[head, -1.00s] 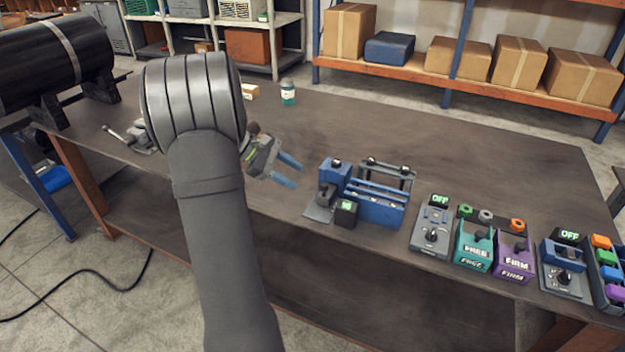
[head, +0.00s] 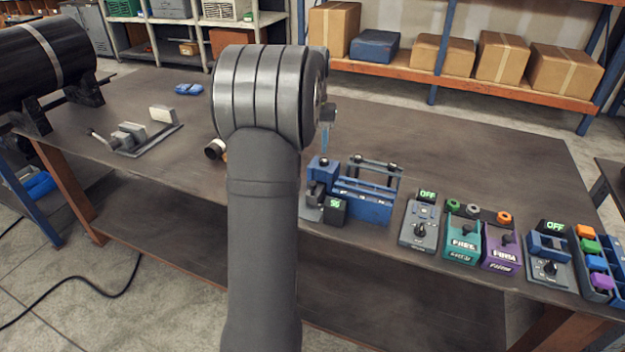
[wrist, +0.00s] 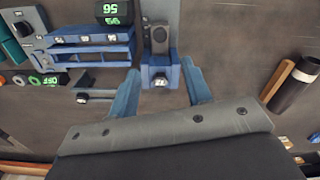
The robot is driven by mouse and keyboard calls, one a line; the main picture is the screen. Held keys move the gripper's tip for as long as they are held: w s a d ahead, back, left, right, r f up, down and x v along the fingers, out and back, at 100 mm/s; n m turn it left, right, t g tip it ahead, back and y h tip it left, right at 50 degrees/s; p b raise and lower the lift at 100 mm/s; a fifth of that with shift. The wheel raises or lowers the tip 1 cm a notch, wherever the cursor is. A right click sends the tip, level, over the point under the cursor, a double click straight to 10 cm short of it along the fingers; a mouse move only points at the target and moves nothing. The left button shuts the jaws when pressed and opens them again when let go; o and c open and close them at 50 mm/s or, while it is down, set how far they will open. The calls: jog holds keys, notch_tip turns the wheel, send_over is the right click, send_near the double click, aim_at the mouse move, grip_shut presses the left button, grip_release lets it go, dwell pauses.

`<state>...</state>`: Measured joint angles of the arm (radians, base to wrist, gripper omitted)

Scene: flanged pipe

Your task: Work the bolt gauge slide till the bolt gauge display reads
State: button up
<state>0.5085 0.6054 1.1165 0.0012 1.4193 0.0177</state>
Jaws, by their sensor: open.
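The bolt gauge (head: 362,203) is a blue fixture near the table's front edge, right of my arm. Its slide appears to be the upright blue block at its left end (head: 322,170), which also shows in the wrist view (wrist: 160,76). The small black display (head: 335,210) in front shows green digits; it also shows upside down in the wrist view (wrist: 114,10), too small to read surely. My gripper (wrist: 160,68) is open and empty, its blue fingertips on either side of the blue block in the picture. Contact cannot be told. In the head view my arm hides most of the gripper.
Right of the gauge stand a grey switch box (head: 420,228), a teal box (head: 463,240), a purple box (head: 502,250) and another dial box (head: 550,265). A colored block rack (head: 597,262) is at far right.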

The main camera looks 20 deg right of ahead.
notch_tip(320, 180, down, 13)
jog(key=shift+r, duration=0.15)
grip_shut()
